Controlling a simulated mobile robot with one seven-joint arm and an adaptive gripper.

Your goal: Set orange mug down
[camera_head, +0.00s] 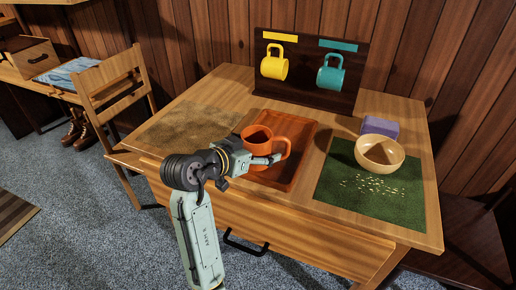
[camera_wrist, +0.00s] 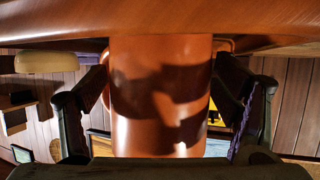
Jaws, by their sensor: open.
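The orange mug (camera_head: 256,136) stands upright on the orange-brown tray (camera_head: 302,132) on the wooden table, its handle toward the right. My gripper (camera_head: 268,160) is low at the near side of the mug. In the wrist view the mug (camera_wrist: 160,100) fills the middle, between my two open fingers (camera_wrist: 160,80), and appears to rest against the tray surface (camera_wrist: 60,25) at the top of the picture. Small gaps seem to show beside the mug, but I cannot tell whether a finger touches it. My gripper hides part of the mug's lower near side in the head view.
Behind the tray, a dark rack (camera_head: 308,88) holds a yellow mug (camera_head: 273,67) and a teal mug (camera_head: 330,76). A tan mat (camera_head: 187,128) lies bare at left.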

